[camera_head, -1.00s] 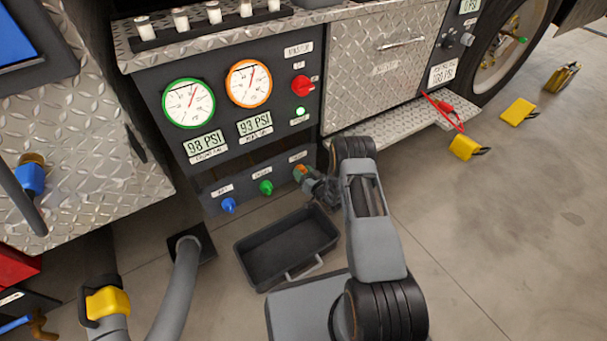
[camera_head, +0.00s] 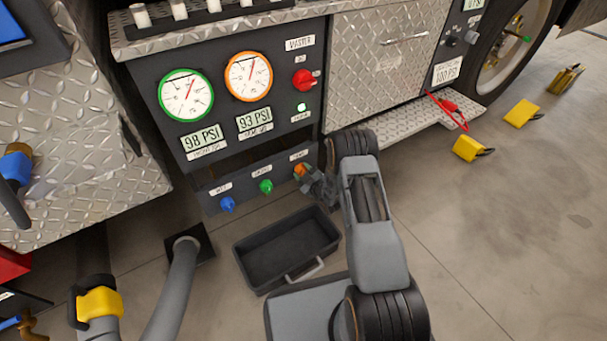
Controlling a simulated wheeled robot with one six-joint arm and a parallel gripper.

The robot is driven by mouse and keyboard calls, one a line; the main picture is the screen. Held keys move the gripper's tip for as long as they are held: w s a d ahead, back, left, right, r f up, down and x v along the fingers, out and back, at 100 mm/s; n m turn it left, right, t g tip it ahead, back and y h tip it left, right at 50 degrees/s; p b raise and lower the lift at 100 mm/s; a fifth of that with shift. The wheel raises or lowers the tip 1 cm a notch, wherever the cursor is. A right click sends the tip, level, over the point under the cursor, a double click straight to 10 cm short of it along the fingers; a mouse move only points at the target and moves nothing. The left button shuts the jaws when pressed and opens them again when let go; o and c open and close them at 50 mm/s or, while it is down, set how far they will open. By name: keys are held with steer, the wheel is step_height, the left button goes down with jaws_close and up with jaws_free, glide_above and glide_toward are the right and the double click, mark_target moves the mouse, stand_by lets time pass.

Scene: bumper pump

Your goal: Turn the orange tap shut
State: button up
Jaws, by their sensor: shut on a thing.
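The orange tap (camera_head: 299,170) is at the right end of a row of three taps on the low dark panel, under a small white label. My gripper (camera_head: 305,173) is at this tap and shut on it, coming from the right. The jaws hide part of the tap, so its exact angle is hard to tell. The green tap (camera_head: 265,186) and the blue tap (camera_head: 227,204) stand to the left on the same panel, clear of my gripper.
A dark open tray (camera_head: 287,247) lies on the floor below the taps. A grey hose (camera_head: 182,275) rises at the left. Above are a green-rimmed gauge (camera_head: 186,95), an orange-rimmed gauge (camera_head: 249,76) and a red knob (camera_head: 303,80). Yellow wheel chocks (camera_head: 468,149) lie right on open floor.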

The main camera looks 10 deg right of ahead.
steer(key=shift+n+b, duration=0.3)
steer(key=shift+n, duration=0.5)
steer(key=o, duration=0.8)
steer(key=shift+d, duration=0.1)
steer(key=shift+c, duration=0.2)
steer(key=shift+o, duration=0.7)
steer(key=p+v, duration=0.4)
steer(key=v, duration=0.9)
steer(key=shift+s, duration=0.45)
steer(key=shift+r+p, duration=0.15)
steer(key=shift+p, duration=0.15)
